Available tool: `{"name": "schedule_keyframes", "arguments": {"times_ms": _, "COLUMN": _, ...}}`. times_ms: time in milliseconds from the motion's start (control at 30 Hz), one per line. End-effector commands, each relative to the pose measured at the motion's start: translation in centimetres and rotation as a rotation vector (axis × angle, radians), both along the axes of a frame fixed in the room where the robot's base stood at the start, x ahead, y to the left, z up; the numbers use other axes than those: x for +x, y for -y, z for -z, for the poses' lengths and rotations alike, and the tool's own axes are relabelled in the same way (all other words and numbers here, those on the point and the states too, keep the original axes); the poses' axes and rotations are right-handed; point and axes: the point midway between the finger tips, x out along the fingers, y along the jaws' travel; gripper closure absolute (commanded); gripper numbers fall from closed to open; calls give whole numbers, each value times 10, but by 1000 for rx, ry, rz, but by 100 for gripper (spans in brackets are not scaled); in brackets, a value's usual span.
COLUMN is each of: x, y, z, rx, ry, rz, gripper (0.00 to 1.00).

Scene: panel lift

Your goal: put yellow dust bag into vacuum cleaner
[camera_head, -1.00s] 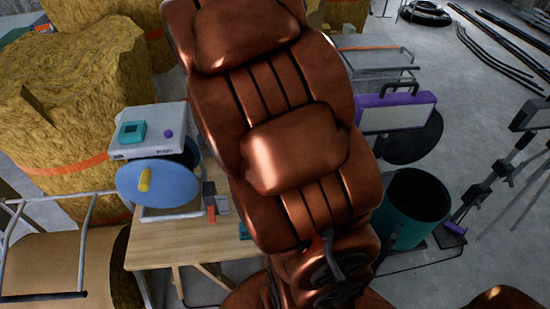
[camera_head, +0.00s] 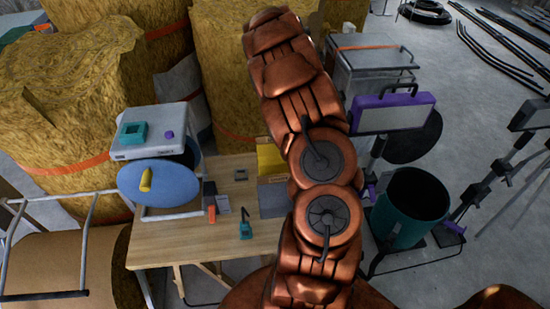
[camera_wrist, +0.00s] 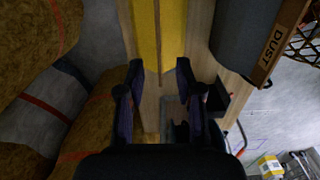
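The yellow dust bag (camera_head: 268,158) lies at the back right of the wooden table, partly hidden by my arm in the head view. In the wrist view the yellow bag (camera_wrist: 158,35) is straight ahead, across the gap between my fingertips. My gripper (camera_wrist: 159,70) is open, with its two dark fingers apart and nothing seen held. In the head view my arm hides it. The vacuum cleaner appears to be the teal drum (camera_head: 408,208) with purple clips, right of the table. Its top is open and its inside is dark and empty-looking.
A grey bag (camera_wrist: 245,35) with a cardboard collar marked DUST lies beside the yellow one. A white machine with a blue disc (camera_head: 158,182), and small tools, occupy the table (camera_head: 190,245). A purple-framed panel (camera_head: 395,115) stands behind the drum; straw bales (camera_head: 70,100) stand left.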

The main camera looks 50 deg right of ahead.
Motion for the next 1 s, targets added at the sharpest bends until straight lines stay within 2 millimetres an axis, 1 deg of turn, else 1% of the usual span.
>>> {"name": "schedule_keyframes", "arguments": {"times_ms": 200, "x": 0, "y": 1, "z": 20, "rx": 2, "ry": 0, "rz": -2, "gripper": 65}}
{"name": "schedule_keyframes", "arguments": {"times_ms": 433, "x": 0, "y": 1, "z": 36, "rx": 3, "ry": -1, "rz": -2, "gripper": 65}}
{"name": "schedule_keyframes", "arguments": {"times_ms": 700, "x": 1, "y": 2, "z": 69, "rx": 3, "ry": 0, "rz": -2, "gripper": 65}}
{"name": "schedule_keyframes", "arguments": {"times_ms": 833, "x": 1, "y": 2, "z": 76, "rx": 4, "ry": 0, "rz": -1, "gripper": 65}}
{"name": "schedule_keyframes", "arguments": {"times_ms": 1000, "x": 1, "y": 2, "z": 77, "rx": 2, "ry": 1, "rz": -2, "gripper": 65}}
